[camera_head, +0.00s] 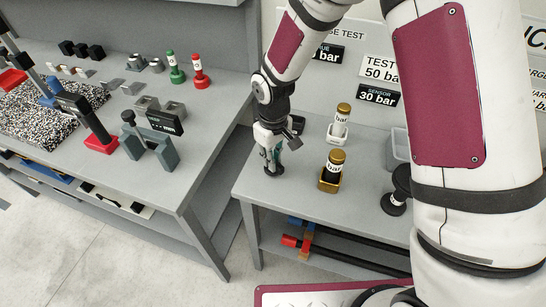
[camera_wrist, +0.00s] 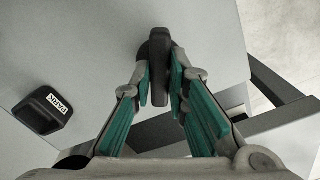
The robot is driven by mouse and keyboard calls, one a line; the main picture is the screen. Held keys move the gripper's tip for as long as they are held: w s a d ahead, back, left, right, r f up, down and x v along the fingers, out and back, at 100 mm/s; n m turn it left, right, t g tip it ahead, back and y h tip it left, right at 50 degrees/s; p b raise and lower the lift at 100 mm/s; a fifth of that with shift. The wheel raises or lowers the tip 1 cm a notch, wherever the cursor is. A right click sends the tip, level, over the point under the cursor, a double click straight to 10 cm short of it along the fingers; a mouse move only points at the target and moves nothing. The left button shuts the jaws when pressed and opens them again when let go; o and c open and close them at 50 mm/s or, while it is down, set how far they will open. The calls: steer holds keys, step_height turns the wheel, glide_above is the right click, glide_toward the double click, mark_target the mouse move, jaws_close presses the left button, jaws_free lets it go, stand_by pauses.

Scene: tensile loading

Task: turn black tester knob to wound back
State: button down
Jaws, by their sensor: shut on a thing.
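My gripper (camera_head: 272,160) is low over the front left part of the right-hand table. It also shows in the wrist view (camera_wrist: 160,88), where its green-padded fingers are closed on a dark rounded thing (camera_wrist: 157,50). A black disc (camera_head: 274,170) shows at the fingertips in the head view, at the table top. I cannot tell whether this held thing is the tester knob; the fingers hide much of it. A grey device with a black knob-like top (camera_head: 128,116) and a black display box (camera_head: 165,121) stands on the left bench, apart from my gripper.
Gold-capped bottles (camera_head: 332,170) and a black spool-shaped thing (camera_head: 396,192) stand to the right. The right-hand table (camera_head: 257,205) has bare space at its front; a gap separates it from the left bench (camera_head: 205,140).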

steer(key=m+p, duration=0.1)
steer(key=m, duration=0.5)
steer(key=m+p, duration=0.1)
steer(key=m, duration=0.5)
steer(key=shift+m, duration=0.3)
stand_by(0.4)
steer(key=c, duration=1.6)
jaws_free()
steer(key=shift+o, duration=0.2)
step_height(320, 180, up, 12)
